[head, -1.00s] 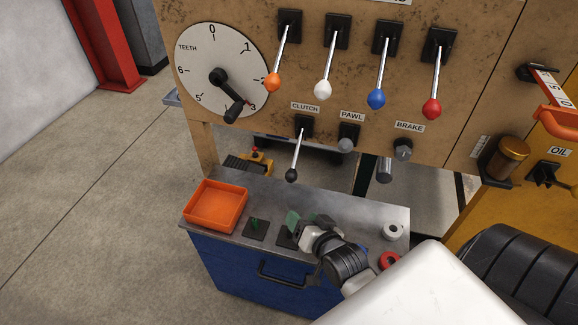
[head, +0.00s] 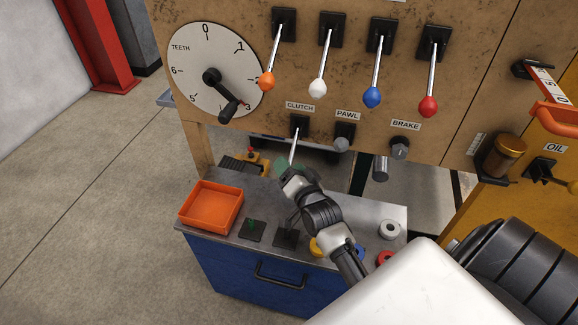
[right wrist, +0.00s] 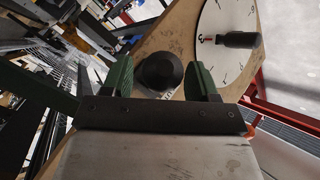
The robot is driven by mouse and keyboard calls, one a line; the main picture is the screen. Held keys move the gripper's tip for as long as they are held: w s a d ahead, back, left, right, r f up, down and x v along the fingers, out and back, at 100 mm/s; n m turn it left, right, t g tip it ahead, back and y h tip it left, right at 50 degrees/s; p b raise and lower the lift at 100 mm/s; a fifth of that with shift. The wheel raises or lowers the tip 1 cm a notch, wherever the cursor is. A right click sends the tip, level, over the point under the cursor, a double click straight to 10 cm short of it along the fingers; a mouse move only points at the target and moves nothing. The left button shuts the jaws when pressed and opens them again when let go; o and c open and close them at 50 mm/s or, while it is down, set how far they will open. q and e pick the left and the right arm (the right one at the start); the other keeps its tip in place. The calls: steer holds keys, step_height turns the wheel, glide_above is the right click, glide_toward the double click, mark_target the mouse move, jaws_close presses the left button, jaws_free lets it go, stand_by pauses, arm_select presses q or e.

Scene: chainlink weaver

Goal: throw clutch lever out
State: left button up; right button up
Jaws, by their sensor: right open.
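The clutch lever (head: 294,147) is a thin silver rod hanging below the CLUTCH label (head: 300,106) on the brown panel. Its black knob is hidden behind my right gripper in the head view. In the right wrist view the round black knob (right wrist: 160,70) sits between the two green fingers, with gaps on both sides. My right gripper (head: 288,167) is open at the lower end of the lever. Its fingers also show in the wrist view (right wrist: 160,88). My left gripper is out of view.
The pawl knob (head: 342,143) and brake knob (head: 400,147) are to the right. Orange, white, blue and red levers hang above. A dial (head: 205,55) with a crank is at upper left. Below is a blue cabinet (head: 225,262) with an orange tray (head: 211,228) on top.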

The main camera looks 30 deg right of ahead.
steer(key=shift+w, duration=0.45)
steer(key=shift+c, duration=0.3)
